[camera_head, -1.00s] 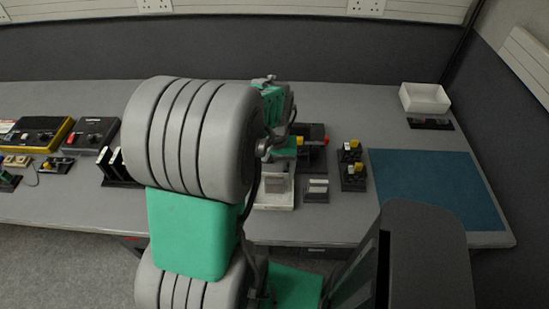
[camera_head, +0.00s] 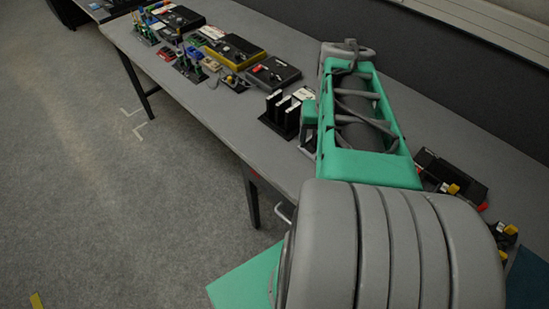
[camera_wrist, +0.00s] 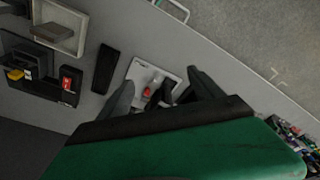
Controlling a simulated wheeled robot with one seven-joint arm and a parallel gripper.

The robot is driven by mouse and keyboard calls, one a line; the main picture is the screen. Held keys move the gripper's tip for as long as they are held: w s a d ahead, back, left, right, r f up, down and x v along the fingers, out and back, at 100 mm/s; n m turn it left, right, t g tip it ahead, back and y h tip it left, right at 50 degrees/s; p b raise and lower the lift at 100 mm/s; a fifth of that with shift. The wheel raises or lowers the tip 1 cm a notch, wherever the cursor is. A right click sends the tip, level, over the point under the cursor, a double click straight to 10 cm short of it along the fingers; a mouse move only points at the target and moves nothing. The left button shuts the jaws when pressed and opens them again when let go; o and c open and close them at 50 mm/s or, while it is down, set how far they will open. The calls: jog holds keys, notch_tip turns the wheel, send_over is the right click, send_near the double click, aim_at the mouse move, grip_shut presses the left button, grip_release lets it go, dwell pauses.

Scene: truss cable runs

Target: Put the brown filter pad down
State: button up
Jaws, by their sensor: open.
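My gripper (camera_wrist: 160,80) is open in the wrist view, its two dark fingers spread apart above the grey table, with nothing seen held between them. Beneath and beyond the fingers lies a white plate (camera_wrist: 139,71) with a red part and dark parts on it. At the upper left of the wrist view a pale tray-like box (camera_wrist: 66,16) carries a flat brownish-grey piece (camera_wrist: 53,31). I cannot tell whether this is the brown filter pad. No other brown pad shows clearly. In the head view my arm hides the gripper.
A black slotted rack (camera_head: 283,122) stands beside my arm on the table (camera_head: 225,118). Black boxes (camera_head: 273,73) and several small parts line the table leftward. Black fixtures (camera_head: 450,177) lie right of my arm. A blue mat (camera_head: 530,280) shows at the right edge.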

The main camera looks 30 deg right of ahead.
jog(key=w+a+n+t, duration=0.1)
jog(key=w+a+n, duration=0.1)
jog(key=a, duration=0.8)
jog(key=w+a+n+t+y, duration=0.1)
jog(key=a+n, duration=0.4)
jog(key=a, duration=0.6)
jog(key=shift+w+a, duration=0.2)
jog(key=shift+w, duration=0.55)
jog(key=shift+r, duration=0.1)
jog(key=shift+c, duration=0.5)
